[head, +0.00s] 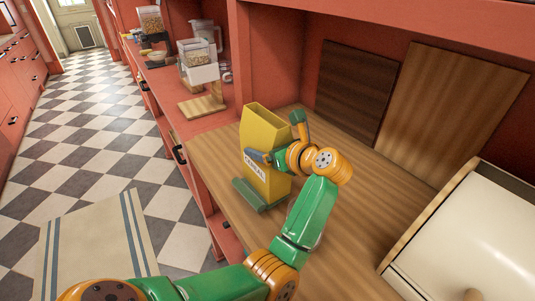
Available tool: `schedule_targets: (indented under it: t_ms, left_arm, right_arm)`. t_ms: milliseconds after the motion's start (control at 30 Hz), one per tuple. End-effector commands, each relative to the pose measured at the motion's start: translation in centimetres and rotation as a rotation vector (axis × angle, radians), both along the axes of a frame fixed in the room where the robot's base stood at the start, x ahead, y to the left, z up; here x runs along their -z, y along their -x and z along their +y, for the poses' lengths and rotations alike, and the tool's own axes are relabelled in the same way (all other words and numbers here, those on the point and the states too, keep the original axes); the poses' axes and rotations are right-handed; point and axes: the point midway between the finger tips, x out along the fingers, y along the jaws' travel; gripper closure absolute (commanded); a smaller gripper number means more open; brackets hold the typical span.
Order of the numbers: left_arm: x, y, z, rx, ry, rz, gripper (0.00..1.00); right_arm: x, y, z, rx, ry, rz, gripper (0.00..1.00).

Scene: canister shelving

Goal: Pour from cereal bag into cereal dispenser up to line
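A tall yellow cereal bag (263,128) with a printed label stands upright on the wooden counter, its top open. My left gripper (268,154) is at the bag; one grey finger lies across its front face. The other finger is not clearly seen, so I cannot tell whether the grip is closed. A clear cereal dispenser (196,60) with a white body and some brown contents stands farther back on a wooden base (203,106). Its fill line is too small to make out. My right gripper is out of view.
A dark green bar (258,197) lies at the bag's foot by the counter's front edge. Behind are another clear container (151,20) and a pitcher (207,33). Two boards (355,90) lean on the wall. A cream box (480,235) stands right.

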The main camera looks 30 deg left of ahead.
Motion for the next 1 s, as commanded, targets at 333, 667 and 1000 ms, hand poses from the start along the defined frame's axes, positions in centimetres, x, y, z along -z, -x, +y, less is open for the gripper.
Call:
schedule_targets:
  t_ms: [333, 667, 1000]
  left_arm:
    - [0.0, 0.0, 0.0, 0.0, 0.001, 0.001, 0.88]
    - [-0.6, 0.0, 0.0, 0.001, 0.0, -0.001, 0.88]
    - [-3.5, 0.0, 0.0, 0.001, 0.0, -0.001, 0.88]
  right_arm:
    - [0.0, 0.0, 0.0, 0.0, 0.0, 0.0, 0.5]
    - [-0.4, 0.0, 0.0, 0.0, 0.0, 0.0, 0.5]
    - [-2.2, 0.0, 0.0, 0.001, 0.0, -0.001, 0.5]
